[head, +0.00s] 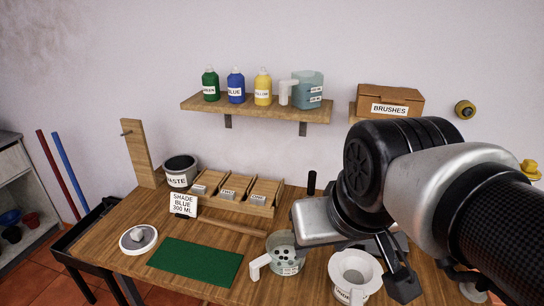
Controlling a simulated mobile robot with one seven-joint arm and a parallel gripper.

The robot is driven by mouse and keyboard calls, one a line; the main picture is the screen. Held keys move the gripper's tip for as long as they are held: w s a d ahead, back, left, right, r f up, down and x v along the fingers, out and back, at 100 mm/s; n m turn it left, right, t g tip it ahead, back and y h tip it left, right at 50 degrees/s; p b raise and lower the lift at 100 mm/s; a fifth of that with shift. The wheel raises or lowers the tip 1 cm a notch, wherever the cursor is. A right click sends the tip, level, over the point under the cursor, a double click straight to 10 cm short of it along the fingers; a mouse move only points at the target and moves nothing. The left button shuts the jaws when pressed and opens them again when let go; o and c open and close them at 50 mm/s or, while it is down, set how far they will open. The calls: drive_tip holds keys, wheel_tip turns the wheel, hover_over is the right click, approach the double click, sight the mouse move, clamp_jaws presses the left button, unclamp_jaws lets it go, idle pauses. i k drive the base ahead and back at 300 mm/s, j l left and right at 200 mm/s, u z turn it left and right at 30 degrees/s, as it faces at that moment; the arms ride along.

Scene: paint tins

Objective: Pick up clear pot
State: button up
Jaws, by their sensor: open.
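A clear, grey-green pot (287,255) with a pale handle, a small label and dark round spots at its top stands on the workbench, left of my gripper. A larger clear bluish pot (308,90) with a handle and labels stands on the wall shelf. I cannot tell from the labels which one is named clear. My gripper (396,272) is open, low at the right over the bench; one dark finger shows and the other is hidden. It is apart from both pots. A white labelled funnel-shaped cup (345,266) stands just left of the finger.
The bench (215,232) carries a green mat (195,261), a wooden rack (237,206), a waste bucket (180,172), a sign (183,205) and a white dish (138,239). Green, blue and yellow bottles (236,88) line the shelf (255,112). A brushes box (390,100) sits behind my arm.

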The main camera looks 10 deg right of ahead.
sight(280, 257)
drive_tip(key=i+u, duration=0.2)
drive_tip(key=u, duration=0.25)
drive_tip(key=i+l+u, duration=0.1)
drive_tip(key=i+u, duration=0.15)
drive_tip(key=u, duration=0.25)
